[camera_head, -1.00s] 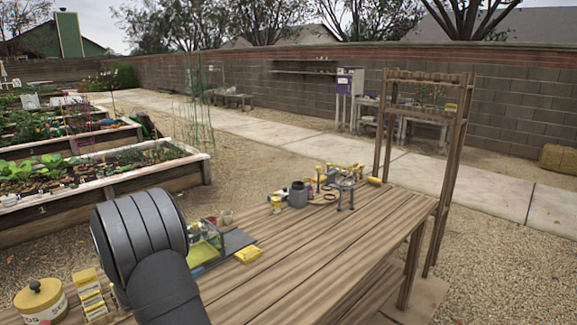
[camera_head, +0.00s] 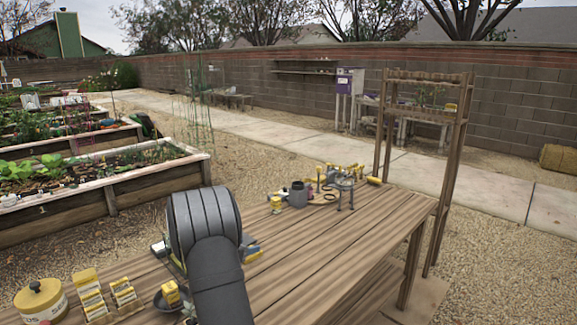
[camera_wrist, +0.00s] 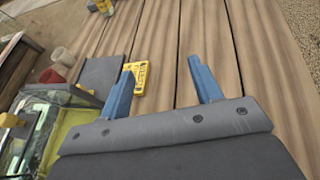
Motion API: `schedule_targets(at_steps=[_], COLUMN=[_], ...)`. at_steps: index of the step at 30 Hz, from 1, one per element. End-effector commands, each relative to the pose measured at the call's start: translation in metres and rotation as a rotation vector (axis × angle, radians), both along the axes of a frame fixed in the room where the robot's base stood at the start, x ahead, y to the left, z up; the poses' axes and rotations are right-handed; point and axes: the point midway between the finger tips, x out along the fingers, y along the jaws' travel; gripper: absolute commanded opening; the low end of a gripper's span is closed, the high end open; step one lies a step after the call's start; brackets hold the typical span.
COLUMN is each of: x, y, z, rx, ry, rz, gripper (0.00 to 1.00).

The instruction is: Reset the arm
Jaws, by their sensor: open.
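My gripper (camera_wrist: 163,88) shows in the wrist view with its two blue fingers spread apart and nothing between them. It is above the wooden table (camera_wrist: 160,35). A yellow flat item (camera_wrist: 137,78) lies on the table just beside and partly behind the left finger. In the head view my dark grey arm stands over the table (camera_head: 320,235) at the lower middle and hides the gripper from that side.
A clear-walled container (camera_wrist: 35,135) with yellow inside and a dark mat (camera_wrist: 100,78) lie left of my gripper. A yellow tub (camera_head: 40,302), seed-packet racks (camera_head: 90,295), a grey pot (camera_head: 298,193) and a metal stand (camera_head: 345,190) are on the table. The table's right half is mostly clear.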

Motion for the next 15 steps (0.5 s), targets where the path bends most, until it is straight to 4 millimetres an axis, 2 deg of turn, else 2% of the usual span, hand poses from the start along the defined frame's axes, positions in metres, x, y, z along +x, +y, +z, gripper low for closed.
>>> schedule_targets(at_steps=[3,7,15], x=[0.010,0.018,0.025], y=[-0.021,-0.037,-0.051], z=[-0.001,-0.001,-0.001], rx=[0.000,0.000,-0.001], ry=[0.000,-0.001,-0.002], rz=[-0.026,-0.046,-0.062], gripper=[0.59,0.59,0.59])
